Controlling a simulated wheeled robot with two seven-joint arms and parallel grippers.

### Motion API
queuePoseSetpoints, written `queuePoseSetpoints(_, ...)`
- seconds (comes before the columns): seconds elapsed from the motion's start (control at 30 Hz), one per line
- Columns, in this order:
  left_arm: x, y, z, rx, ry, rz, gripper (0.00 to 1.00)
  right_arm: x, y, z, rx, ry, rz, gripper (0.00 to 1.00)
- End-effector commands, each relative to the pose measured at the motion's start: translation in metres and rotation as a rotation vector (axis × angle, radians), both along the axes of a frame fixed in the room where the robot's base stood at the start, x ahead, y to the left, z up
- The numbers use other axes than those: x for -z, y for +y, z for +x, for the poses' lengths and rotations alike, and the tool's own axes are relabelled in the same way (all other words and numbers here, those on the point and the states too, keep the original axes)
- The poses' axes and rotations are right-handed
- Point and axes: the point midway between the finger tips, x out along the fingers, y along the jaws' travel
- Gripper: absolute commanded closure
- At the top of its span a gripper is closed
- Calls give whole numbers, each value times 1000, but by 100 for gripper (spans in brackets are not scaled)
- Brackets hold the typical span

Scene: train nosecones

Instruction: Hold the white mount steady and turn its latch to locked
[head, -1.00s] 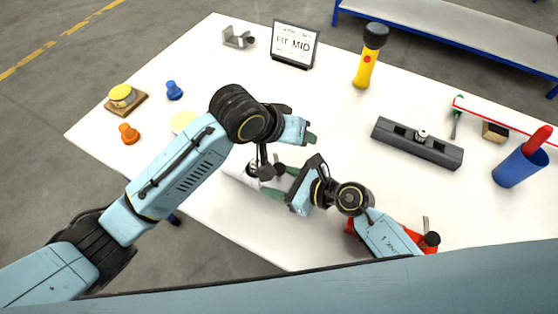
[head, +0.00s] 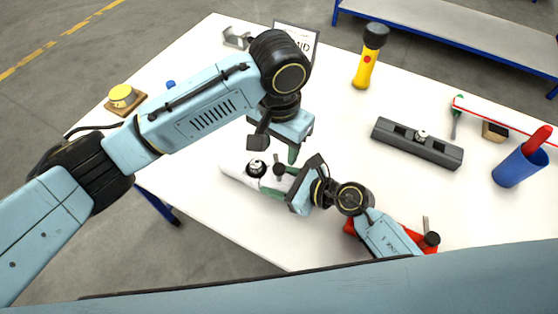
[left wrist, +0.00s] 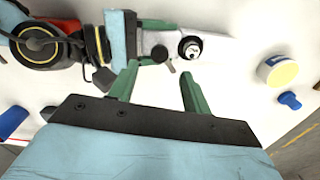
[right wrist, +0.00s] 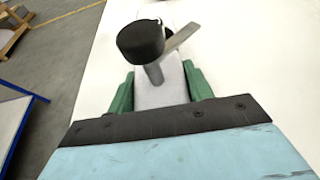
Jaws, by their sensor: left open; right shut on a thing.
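The white mount (head: 233,172) lies on the table near its front edge. It has a round black-and-white fitting (left wrist: 190,47) and a latch with a black knob (right wrist: 140,41) and a grey lever (right wrist: 180,39). In the right wrist view the lever points up and right, angled across the mount. My right gripper (right wrist: 160,92) is shut on the mount, one green finger on each side. My left gripper (head: 288,152) is open and empty above the mount, apart from the latch. In the left wrist view the latch shows just beyond its fingertips (left wrist: 158,80).
A long grey block (head: 417,143), a yellow flashlight (head: 365,65) and a blue cup (head: 518,166) stand to the right. A red object (head: 350,227) lies partly under my right arm. A yellow-topped button (head: 122,96) is at the left. A sign (head: 297,38) stands behind.

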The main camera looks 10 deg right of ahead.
Motion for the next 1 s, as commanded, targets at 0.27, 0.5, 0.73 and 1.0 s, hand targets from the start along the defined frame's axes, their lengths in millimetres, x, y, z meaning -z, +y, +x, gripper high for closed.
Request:
queuePoseSetpoints(0.27, 49, 0, 0, -1, 1, 1, 52, 0, 0, 0, 0, 0, 0, 76)
queuePoseSetpoints(0.5, 63, 0, 0, 0, -1, -1, 52, 0, 0, 0, 0, 0, 0, 76)
queuePoseSetpoints(0.73, 64, 0, 0, 0, -1, -2, 52, 0, 0, 0, 0, 0, 0, 76)
queuePoseSetpoints(1.0, 63, 0, 0, 0, -1, -2, 86, 0, 0, 0, -1, 0, 0, 76)
